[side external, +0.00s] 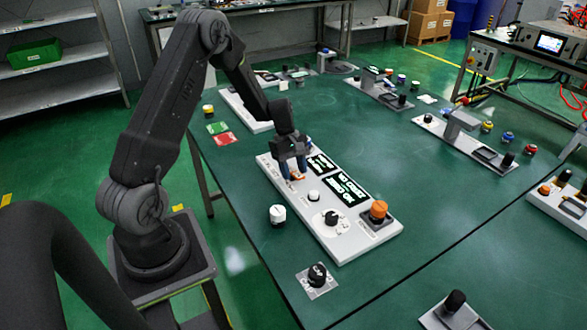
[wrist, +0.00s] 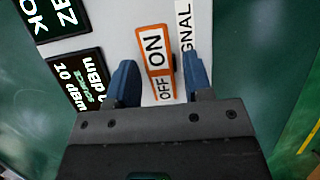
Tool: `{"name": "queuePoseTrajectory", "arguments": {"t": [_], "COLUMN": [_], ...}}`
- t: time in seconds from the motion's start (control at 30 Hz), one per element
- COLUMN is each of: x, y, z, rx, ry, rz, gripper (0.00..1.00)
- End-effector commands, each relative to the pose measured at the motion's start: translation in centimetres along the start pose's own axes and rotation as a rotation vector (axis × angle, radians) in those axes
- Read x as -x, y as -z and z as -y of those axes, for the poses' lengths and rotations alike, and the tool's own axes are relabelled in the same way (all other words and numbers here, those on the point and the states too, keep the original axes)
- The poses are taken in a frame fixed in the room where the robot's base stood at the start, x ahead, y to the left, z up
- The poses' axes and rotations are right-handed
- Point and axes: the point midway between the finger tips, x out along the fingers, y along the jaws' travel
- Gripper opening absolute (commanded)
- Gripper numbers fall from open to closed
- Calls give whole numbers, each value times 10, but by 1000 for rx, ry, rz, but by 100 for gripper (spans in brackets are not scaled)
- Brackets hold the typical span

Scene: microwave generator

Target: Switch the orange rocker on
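The orange rocker (wrist: 155,48) shows in the wrist view as a white plate in an orange frame, with ON at the far end and OFF at the near end. I cannot tell which side is pressed. My gripper (wrist: 160,72) is open, with one blue finger to each side of the OFF end and nothing held between them. In the side view, my gripper (side external: 291,166) points down over the left end of the white panel (side external: 352,241). A little orange of the rocker (side external: 298,177) shows just below the fingers; contact is unclear.
The panel also carries two black displays (side external: 348,190), a white button (side external: 314,196), a black knob (side external: 331,218) and an orange knob (side external: 378,210). A loose white knob (side external: 277,214) and a black knob (side external: 317,275) stand in front.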

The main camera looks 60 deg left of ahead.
Motion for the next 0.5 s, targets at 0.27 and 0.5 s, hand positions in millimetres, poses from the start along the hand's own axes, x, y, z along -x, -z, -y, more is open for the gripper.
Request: {"name": "queuePoseTrajectory", "arguments": {"t": [0.27,0.5], "x": [0,1], "y": [0,0], "z": [0,0], "rx": [0,0], "ry": [0,0], "rz": [0,-4], "gripper": [20,4]}}
